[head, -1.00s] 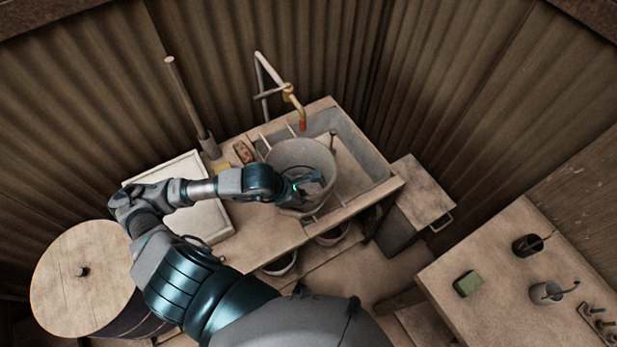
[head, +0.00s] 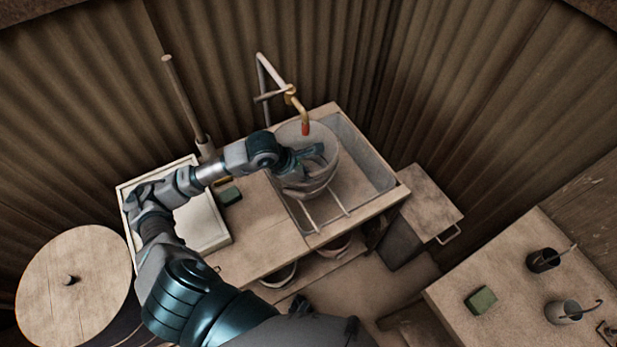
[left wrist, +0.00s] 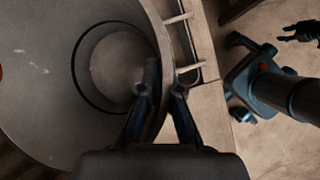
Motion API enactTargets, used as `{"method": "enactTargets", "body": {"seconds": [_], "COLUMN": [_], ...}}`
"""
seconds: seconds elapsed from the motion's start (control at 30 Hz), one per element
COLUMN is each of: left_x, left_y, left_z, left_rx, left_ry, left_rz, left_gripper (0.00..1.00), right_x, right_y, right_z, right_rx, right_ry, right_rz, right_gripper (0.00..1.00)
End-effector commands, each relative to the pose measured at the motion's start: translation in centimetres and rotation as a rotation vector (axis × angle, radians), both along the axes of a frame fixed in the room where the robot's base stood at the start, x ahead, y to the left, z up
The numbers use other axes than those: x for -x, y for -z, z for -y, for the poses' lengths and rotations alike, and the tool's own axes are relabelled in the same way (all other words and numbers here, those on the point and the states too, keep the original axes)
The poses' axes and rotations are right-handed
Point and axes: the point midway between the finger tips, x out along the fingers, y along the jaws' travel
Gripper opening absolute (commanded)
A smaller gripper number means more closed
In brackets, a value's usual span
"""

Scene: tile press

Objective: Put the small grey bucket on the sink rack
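The small grey bucket (head: 322,182) stands upright over the pale bars of the sink rack (head: 338,200), which lies across the left side of the sink (head: 372,160). I cannot tell whether its base touches the bars. My left gripper (head: 308,155) is at the bucket and hides part of it. In the left wrist view, the fingers of this gripper (left wrist: 165,95) straddle the bucket wall (left wrist: 50,130), one inside and one outside, and appear closed on it. The bucket is empty. Rack bars (left wrist: 180,18) show beside it. My right gripper is not clearly identifiable.
The tap (head: 290,92) hangs its red tip at the bucket's back edge.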

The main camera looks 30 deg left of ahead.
Motion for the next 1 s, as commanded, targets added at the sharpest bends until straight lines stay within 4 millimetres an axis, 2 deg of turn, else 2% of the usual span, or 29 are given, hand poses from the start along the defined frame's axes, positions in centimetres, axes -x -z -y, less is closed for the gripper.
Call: {"method": "enactTargets", "body": {"seconds": [0.1, 0.2, 0.47, 0.67, 0.77, 0.8, 1.0], "left_x": [-1.3, -1.5, -1.5, -1.6, -1.5, -1.5, -1.5], "left_y": [-0.2, 0.0, 3.3, 3.6, 3.8, 3.8, 3.7], "left_z": [-0.2, -0.2, -0.7, -0.8, -0.7, -0.7, -0.5], "left_rx": [-0.001, -0.003, 0.002, 0.002, 0.001, 0.001, -0.003], "left_ry": [0.001, 0.002, 0.003, 0.002, 0.001, 0.001, 0.002], "left_rz": [0.006, 0.006, 0.002, 0.004, -0.001, -0.001, 0.0], "left_gripper": [0.0, 0.0, 0.0, 0.0, 0.2, 0.3, 0.31], "right_x": [0.3, 0.4, 0.6, 0.7, 0.7, 0.7, 0.7], "right_y": [0.2, 0.4, 0.5, 0.5, 0.5, 0.5, 0.6], "right_z": [0.2, 0.3, 0.2, 0.1, 0.1, 0.1, 0.1], "right_rx": [-0.003, -0.004, 0.002, 0.003, 0.001, 0.001, 0.001], "right_ry": [0.0, -0.001, -0.002, -0.001, -0.001, -0.001, -0.002], "right_rz": [-0.001, -0.002, -0.003, -0.004, -0.005, -0.005, -0.006], "right_gripper": [0.4, 0.4, 0.4, 0.4, 0.4, 0.4, 0.4]}}
